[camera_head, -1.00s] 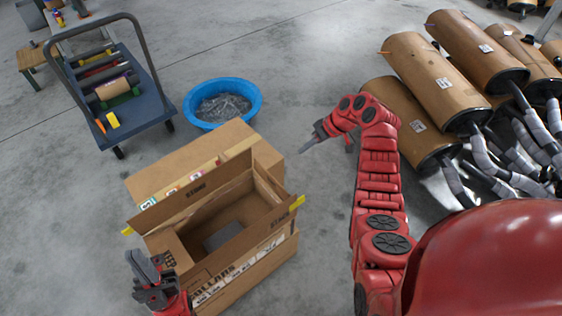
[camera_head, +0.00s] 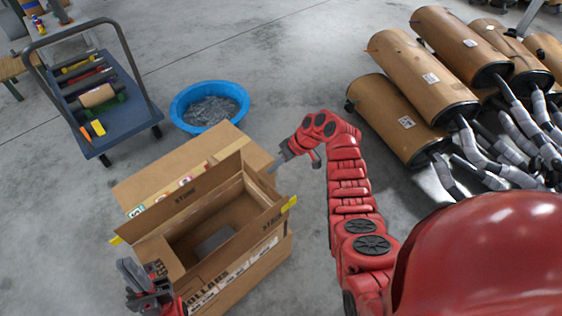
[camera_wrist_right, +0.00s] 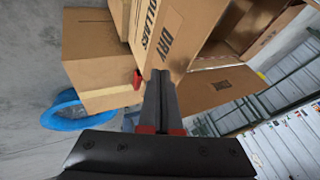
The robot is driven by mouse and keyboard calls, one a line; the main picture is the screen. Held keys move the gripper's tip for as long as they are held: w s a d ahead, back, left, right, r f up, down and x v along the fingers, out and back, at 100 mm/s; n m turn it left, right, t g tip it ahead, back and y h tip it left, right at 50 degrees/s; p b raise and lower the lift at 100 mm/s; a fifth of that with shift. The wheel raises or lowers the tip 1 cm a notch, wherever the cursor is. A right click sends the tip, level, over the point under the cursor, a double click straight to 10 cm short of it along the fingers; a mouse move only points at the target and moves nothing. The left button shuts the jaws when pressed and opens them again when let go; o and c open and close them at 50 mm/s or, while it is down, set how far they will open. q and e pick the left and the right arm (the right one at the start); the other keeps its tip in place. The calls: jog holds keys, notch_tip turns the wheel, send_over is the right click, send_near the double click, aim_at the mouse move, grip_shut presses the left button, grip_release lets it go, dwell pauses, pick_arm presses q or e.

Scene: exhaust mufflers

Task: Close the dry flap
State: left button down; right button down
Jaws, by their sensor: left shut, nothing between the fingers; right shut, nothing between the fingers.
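An open cardboard box (camera_head: 240,265) sits at lower left in the head view. In the right wrist view, a cardboard panel (camera_wrist_right: 178,22) marked "DRY" and "COLLARS" is close by; I cannot tell whether "DRY" is on a flap or the wall. A flap (camera_wrist_right: 215,88) sticks out beside it. My right gripper (camera_head: 272,168) is shut and empty at the box's far right corner; its fingers (camera_wrist_right: 160,80) appear beside the panel. My left gripper (camera_head: 128,270) is shut at the box's near left end.
A closed carton (camera_head: 150,180) stands directly behind the open box. A blue tub (camera_head: 209,104) of metal parts and a trolley (camera_head: 105,118) are farther back. Large brown mufflers (camera_head: 400,118) lie at right. Yellow tabs (camera_head: 290,203) mark flap ends. Bare floor lies between box and mufflers.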

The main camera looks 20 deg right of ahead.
jog(key=shift+s+a, duration=0.2)
jog(key=shift+a, duration=0.3)
jog(key=shift+s+a, duration=0.15)
jog(key=shift+a, duration=0.35)
jog(key=shift+s+a, duration=0.1)
jog(key=shift+a, duration=0.05)
jog(key=a+h+p, duration=0.2)
jog(key=shift+s+r+p, duration=0.2)
jog(key=shift+s+p, duration=0.1)
jog(key=shift+s, duration=0.05)
jog(key=s+a+f+n+t+h+b, duration=0.2)
jog(key=a+f+h, duration=0.4)
jog(key=a, duration=0.3)
jog(key=shift+s+f+t+h, duration=0.2)
jog(key=shift+s+t+h, duration=0.5)
jog(key=shift+h, duration=0.2)
jog(key=shift+a, duration=0.15)
